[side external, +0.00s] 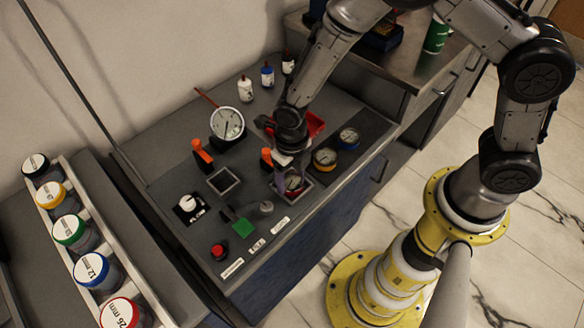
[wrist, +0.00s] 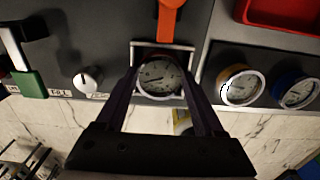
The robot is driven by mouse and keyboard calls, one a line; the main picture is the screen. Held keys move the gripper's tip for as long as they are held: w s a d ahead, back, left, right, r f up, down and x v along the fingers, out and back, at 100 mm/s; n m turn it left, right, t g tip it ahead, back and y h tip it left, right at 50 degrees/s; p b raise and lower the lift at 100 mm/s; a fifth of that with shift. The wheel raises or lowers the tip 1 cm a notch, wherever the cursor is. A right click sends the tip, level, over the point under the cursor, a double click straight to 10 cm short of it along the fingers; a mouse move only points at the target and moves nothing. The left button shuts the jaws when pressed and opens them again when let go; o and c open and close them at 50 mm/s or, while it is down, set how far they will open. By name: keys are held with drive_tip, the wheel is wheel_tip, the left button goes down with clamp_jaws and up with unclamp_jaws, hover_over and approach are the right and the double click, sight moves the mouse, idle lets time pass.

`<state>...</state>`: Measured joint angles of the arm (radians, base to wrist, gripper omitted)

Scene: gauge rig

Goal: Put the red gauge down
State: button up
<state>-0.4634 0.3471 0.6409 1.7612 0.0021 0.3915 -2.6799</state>
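The red gauge (side external: 293,183) has a white dial face and a red rim, and is at a square metal frame near the front of the grey bench. In the wrist view the gauge (wrist: 160,78) sits between the two fingers of my gripper (wrist: 163,66), which reach both its sides with no clear gap. In the side view my gripper (side external: 292,170) points down over it. The frame (wrist: 165,45) shows behind the gauge. I cannot tell whether the gauge rests on the frame's floor or hangs slightly above it.
An empty square frame (side external: 223,181) lies to the left. Orange handles (side external: 202,152) stand behind the frames. A yellow gauge (side external: 325,158) and a blue gauge (side external: 348,138) sit to the right. A red tray (side external: 315,124) is behind; a green paddle (side external: 242,227) and red button (side external: 218,250) are at the front left.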

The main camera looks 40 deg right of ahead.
sight(292, 180)
drive_tip(key=s+d+r+m+t, duration=0.1)
drive_tip(key=d+r+m, duration=0.3)
drive_tip(key=r, duration=0.6)
drive_tip(key=s+d+r+m+t, duration=0.1)
drive_tip(key=d+r+m, duration=0.1)
drive_tip(key=r+m, duration=0.65)
drive_tip(key=s+d+r+m+t, duration=0.1)
drive_tip(key=s+d+r+m, duration=0.4)
drive_tip(key=m, duration=0.6)
drive_tip(key=s+d+r+m+t, duration=0.2)
drive_tip(key=s+d+r+m, duration=0.3)
drive_tip(key=s+m, duration=0.4)
drive_tip(key=r+m, duration=0.1)
drive_tip(key=m, duration=0.2)
drive_tip(key=shift+s+d+t, duration=0.25)
drive_tip(key=shift+s+t, duration=0.05)
